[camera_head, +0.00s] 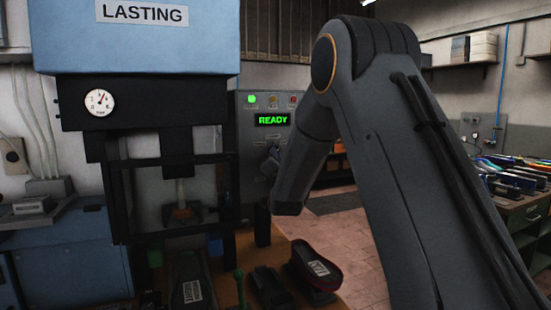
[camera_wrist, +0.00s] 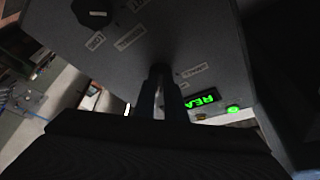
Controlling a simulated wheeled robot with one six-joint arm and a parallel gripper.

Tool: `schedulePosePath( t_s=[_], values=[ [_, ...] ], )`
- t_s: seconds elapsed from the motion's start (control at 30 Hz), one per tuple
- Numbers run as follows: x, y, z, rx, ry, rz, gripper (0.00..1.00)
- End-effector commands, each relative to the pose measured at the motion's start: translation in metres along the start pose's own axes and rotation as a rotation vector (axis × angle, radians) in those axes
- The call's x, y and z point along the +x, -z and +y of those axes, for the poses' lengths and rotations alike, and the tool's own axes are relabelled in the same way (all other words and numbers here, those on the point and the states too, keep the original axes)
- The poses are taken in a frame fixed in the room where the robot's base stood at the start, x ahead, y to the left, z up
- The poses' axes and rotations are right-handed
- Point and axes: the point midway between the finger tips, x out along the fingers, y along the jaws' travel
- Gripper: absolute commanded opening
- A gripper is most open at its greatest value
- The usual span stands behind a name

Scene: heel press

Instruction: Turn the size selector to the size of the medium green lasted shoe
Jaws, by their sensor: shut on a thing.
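The size selector (camera_wrist: 160,69) is a small dark knob on the grey control panel (camera_wrist: 130,70), between my fingertips in the wrist view. My gripper (camera_wrist: 164,86) is shut on it. In the head view my gripper (camera_head: 270,160) reaches the panel's lower part and hides the knob. White size labels surround it, too small to read surely; its pointer is hidden. A dark shoe (camera_head: 187,272) with a white label stands on the bench at the bottom of the head view. I cannot make out a green lasted shoe for certain.
The panel display (camera_head: 272,119) reads READY in green, with a green lamp lit above. The blue lasting press (camera_head: 140,50) stands left. A red-soled shoe (camera_head: 318,262) sits on the bench. Another black knob (camera_wrist: 92,11) is on the panel. Floor (camera_head: 335,230) shows behind the bench.

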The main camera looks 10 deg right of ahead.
Motion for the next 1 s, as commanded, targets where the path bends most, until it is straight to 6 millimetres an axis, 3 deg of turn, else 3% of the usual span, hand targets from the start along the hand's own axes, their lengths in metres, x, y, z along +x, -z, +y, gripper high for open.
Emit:
schedulePosePath(
  t_s=[1.0],
  values=[
    [0.0008,0.0012,0.0088,-0.633,0.262,0.002,0.0]
  ],
)
